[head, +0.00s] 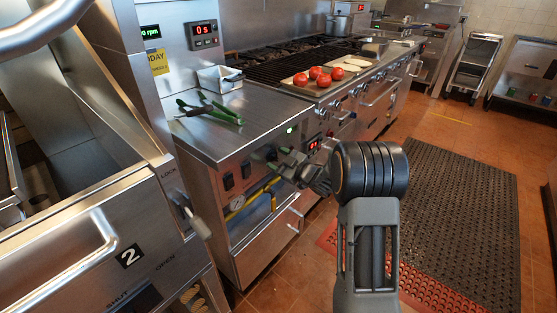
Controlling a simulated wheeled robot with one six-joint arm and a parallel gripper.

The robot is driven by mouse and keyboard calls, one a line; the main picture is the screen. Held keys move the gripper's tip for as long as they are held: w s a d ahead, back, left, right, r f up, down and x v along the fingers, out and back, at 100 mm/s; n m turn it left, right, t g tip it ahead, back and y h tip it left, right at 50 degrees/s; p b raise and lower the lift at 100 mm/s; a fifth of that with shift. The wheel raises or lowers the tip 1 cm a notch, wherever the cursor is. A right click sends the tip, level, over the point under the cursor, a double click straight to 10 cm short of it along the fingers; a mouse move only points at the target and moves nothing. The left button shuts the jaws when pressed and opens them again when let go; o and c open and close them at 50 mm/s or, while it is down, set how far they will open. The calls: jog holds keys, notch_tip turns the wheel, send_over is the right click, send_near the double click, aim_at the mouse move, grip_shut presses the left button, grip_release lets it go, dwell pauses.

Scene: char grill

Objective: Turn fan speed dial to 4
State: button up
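My gripper (268,162) reaches in from the right, close in front of the steel control panel (215,162) below the counter. Its dark fingers point left towards the panel; they are small and overlap dark parts behind them, so I cannot tell whether they are open, shut or touching anything. No dial marked as fan speed with a 4 is readable; part of the panel is hidden behind the gripper. Dark switches (228,181) sit left of the gripper. A green display reading rpm (151,32) is on the upper left wall, its number partly cut off.
Green-handled tongs (210,110) and a steel container (219,79) lie on the counter. Tomatoes (316,72) sit on a board by the grill. A round gauge (237,202) and yellow pipe are below the panel. A dark floor mat (460,200) lies right.

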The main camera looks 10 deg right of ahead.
jog(key=shift+o, duration=0.5)
jog(key=shift+s, duration=0.1)
jog(key=p+v, duration=0.1)
jog(key=v, duration=1.2)
jog(key=shift+s+d, duration=0.25)
